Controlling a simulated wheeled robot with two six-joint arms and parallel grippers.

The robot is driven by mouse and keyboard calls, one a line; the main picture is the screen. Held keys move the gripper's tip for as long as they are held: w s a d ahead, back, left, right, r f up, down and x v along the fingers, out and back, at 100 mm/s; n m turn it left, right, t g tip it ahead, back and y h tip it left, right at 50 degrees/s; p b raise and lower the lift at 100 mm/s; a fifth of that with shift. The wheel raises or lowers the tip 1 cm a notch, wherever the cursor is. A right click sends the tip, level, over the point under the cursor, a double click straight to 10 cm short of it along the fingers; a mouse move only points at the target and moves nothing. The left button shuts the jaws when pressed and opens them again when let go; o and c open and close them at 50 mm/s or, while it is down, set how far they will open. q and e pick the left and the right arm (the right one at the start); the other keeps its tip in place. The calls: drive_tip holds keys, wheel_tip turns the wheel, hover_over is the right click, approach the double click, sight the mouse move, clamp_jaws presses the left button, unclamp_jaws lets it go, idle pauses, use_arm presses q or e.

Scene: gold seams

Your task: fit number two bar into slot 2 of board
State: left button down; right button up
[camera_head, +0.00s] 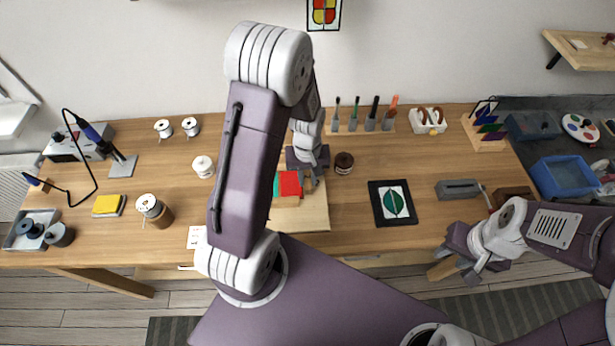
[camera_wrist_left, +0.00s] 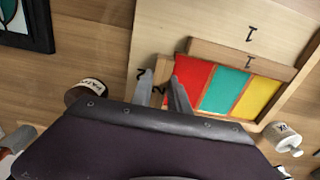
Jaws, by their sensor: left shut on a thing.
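The light wood board (camera_head: 312,215) lies on the bench, with red (camera_wrist_left: 192,82), green (camera_wrist_left: 226,92) and yellow (camera_wrist_left: 257,98) panes side by side. A bar marked 1 (camera_wrist_left: 225,60) lies along one edge of the panes, beside a printed 1 on the board. My left gripper (camera_wrist_left: 163,95) is shut on the number two bar (camera_wrist_left: 160,88), beside the red pane's outer edge and near a printed 2. The fingers hide much of it; I cannot tell whether it is seated. My right gripper (camera_head: 462,264) is open and empty in front of the bench.
A framed green pane (camera_head: 392,204) lies to the right. A tool rack (camera_head: 362,126) stands behind. Bare bench lies between board and frame.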

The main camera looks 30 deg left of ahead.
use_arm(q)
drive_tip(key=shift+f, duration=0.45)
idle(0.4)
drive_tip(key=shift+f, duration=0.2)
idle(0.4)
drive_tip(key=shift+r, duration=0.1)
idle(0.5)
drive_tip(key=c, duration=0.7)
unclamp_jaws()
wheel_tip(320, 180, up, 7)
drive_tip(key=p, duration=0.7)
